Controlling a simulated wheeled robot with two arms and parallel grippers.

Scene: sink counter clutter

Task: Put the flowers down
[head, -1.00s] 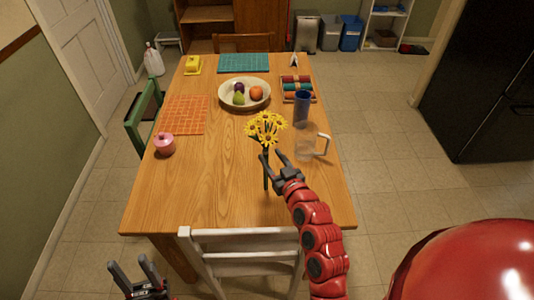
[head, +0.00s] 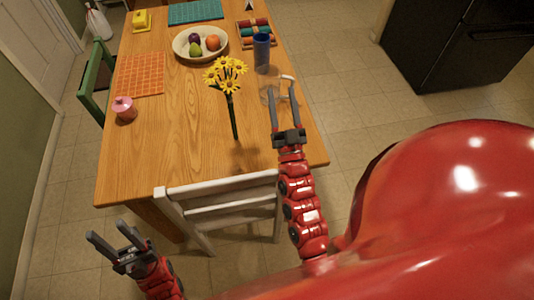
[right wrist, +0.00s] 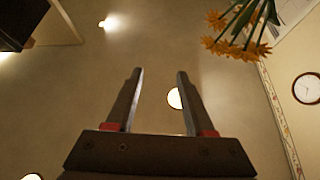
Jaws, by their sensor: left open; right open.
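The yellow flowers (head: 227,76) stand out over the right half of the wooden table, with green stems pointing down and nearly upright. No gripper touches them. I cannot tell whether the stem ends rest on the table. My right gripper (head: 282,90) is open and empty, just right of the stems and apart from them. The flowers also show at the upper right of the right wrist view (right wrist: 240,32), outside the open fingers. My left gripper (head: 106,229) is open and empty, low at the left, off the table's near edge.
The table (head: 175,150) is bare at its near left. A clear mug (head: 270,92) is partly behind my right gripper, near a blue cup (head: 261,52). A fruit bowl (head: 180,53), orange mat (head: 141,75) and pink pot (head: 124,109) lie left. A white chair (head: 220,195) stands in front.

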